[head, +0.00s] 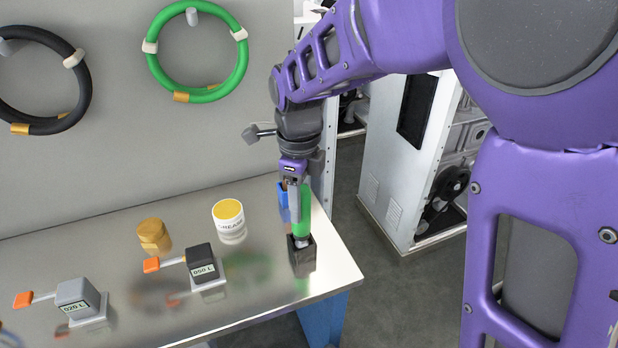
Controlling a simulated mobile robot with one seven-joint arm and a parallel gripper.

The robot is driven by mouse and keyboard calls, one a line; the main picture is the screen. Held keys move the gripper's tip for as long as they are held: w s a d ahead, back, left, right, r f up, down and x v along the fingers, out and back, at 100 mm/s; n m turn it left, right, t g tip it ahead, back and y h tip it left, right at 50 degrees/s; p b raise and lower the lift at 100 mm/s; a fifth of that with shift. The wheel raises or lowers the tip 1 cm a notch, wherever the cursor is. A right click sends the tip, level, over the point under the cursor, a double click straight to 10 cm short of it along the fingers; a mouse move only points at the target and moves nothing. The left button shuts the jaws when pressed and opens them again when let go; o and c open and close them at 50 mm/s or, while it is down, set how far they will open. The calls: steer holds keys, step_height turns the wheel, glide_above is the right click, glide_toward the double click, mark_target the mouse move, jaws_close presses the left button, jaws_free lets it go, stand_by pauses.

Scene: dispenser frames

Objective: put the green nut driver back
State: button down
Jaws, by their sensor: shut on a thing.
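The green nut driver (304,208) is upright, with its green handle between the jaws of my gripper (295,205). My gripper points down and is shut on it. The lower end of the driver is at the top of a small dark block (302,260) near the right end of the metal table. I cannot tell how far the driver's lower end sits inside the block. Part of the handle is hidden by my gripper.
On the table (225,295) are a white grease tub (229,222), a yellow-brown object (152,236) and two labelled blocks with orange-tipped levers (201,262) (77,297). Green (213,94) and black hoses (78,100) hang on the wall.

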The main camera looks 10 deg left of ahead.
steer(key=shift+f, duration=0.45)
steer(key=shift+c, duration=1.4)
jaws_free()
step_height(320, 180, up, 18)
steer(key=p, duration=0.3)
steer(key=shift+f, duration=0.25)
